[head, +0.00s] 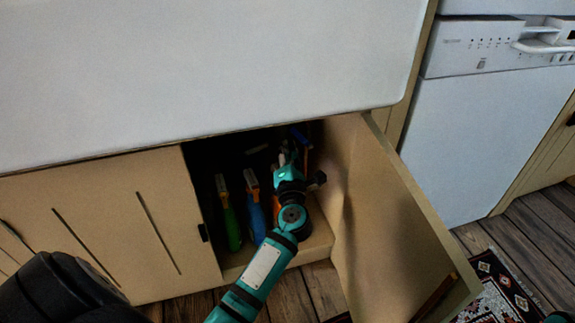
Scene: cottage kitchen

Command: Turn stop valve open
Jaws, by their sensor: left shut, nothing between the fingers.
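My left arm reaches into the open cabinet under the sink. My left gripper (289,158) is shut and empty, deep in the dark cabinet near its right wall. A small blue part (300,135) and a thin orange-brown part (308,151) show right by the fingertips. Either may belong to the stop valve, but they are too small and dark to tell. My gripper and wrist hide much of that area. I cannot tell whether the fingers touch anything. My right gripper is not in view.
The open cabinet door (392,225) stands close to the right of my left arm. A green bottle (228,214) and a blue bottle (255,208) stand left of the arm. The white sink (210,65) overhangs the opening. A white dishwasher (480,130) is at right.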

